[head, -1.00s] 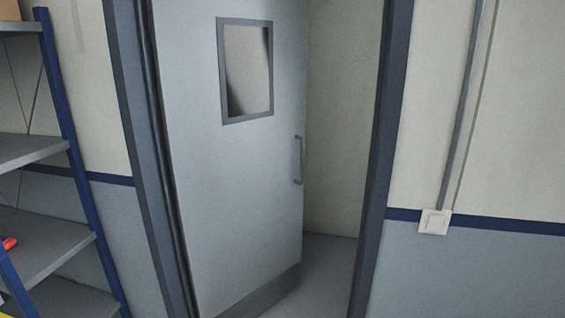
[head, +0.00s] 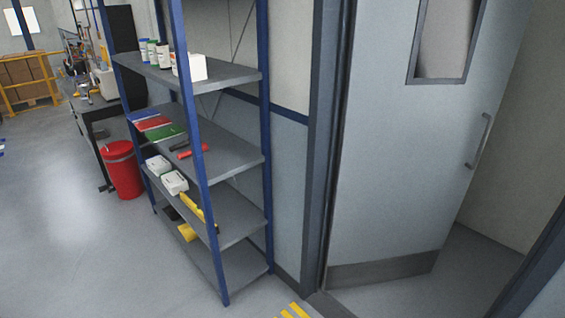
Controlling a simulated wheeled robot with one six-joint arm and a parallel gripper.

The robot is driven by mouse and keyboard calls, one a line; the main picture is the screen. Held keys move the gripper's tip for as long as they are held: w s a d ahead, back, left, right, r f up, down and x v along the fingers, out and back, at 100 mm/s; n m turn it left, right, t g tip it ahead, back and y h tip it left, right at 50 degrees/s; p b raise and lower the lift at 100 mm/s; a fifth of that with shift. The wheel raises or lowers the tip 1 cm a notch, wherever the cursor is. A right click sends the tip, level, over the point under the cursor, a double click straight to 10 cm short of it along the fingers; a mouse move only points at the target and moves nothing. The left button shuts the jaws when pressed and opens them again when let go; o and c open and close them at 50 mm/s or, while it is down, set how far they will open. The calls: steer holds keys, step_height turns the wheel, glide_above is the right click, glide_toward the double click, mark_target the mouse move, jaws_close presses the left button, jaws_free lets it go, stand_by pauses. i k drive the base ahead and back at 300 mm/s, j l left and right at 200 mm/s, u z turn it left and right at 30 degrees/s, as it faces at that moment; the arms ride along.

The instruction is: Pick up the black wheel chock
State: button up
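A small dark object (head: 170,212) lies low in the blue-post shelving rack (head: 248,252), beside a yellow object (head: 187,232). It may be the black wheel chock, but it is partly hidden and too small to tell. My gripper is not in view.
The rack's higher shelves hold bottles, a white box (head: 192,67), folders (head: 160,128), a red tool (head: 192,151) and white packs (head: 174,182). A red bin (head: 122,170) stands left of the rack. A grey door (head: 400,160) stands ajar at right. Floor at left is clear.

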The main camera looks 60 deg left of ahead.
mark_target(171, 211)
steer(key=u, duration=2.9)
